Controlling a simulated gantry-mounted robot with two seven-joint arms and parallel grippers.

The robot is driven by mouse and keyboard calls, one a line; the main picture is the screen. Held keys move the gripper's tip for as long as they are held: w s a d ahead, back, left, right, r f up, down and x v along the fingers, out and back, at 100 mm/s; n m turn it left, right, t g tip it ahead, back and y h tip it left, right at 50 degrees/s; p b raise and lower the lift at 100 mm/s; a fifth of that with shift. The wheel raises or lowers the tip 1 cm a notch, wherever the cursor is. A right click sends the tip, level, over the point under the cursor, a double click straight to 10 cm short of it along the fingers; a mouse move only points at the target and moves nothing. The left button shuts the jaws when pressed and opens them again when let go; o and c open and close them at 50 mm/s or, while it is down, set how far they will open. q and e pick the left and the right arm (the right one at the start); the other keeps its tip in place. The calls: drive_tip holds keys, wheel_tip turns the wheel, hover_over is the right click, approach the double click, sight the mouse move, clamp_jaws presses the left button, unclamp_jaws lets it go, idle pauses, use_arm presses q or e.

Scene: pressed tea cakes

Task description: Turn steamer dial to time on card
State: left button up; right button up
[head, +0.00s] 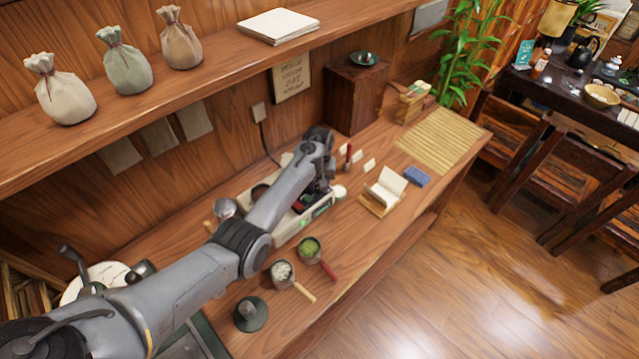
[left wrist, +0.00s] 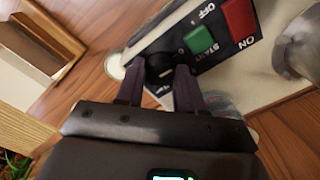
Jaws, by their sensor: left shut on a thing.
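The steamer (head: 285,230) is a cream box on the counter, partly hidden behind my left arm in the head view. In the left wrist view its black panel (left wrist: 216,62) carries a green START button (left wrist: 199,40), a red ON button (left wrist: 239,18) and OFF lettering. A round black dial (left wrist: 158,68) is at the panel's end. My left gripper (left wrist: 160,82) has its two dark fingers either side of the dial and is shut on it. Small white cards (head: 369,164) stand behind the steamer's right end; their writing is unreadable. My right gripper is not in view.
Cups of green (head: 309,247) and pale (head: 282,271) contents stand in front of the steamer. A shelf (head: 230,60) overhangs the back.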

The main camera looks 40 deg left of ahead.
use_arm(q)
drive_tip(key=shift+r+m+p, duration=0.15)
drive_tip(key=shift+m+p, duration=0.55)
drive_tip(key=shift+m, duration=0.4)
drive_tip(key=m+p, duration=0.1)
drive_tip(key=m, duration=0.1)
drive_tip(key=shift+m, duration=0.3)
drive_tip(key=m, duration=0.3)
drive_tip(key=shift+p, duration=0.4)
drive_tip(key=shift+m, duration=1.6)
drive_tip(key=o, duration=1)
drive_tip(key=shift+o, duration=0.2)
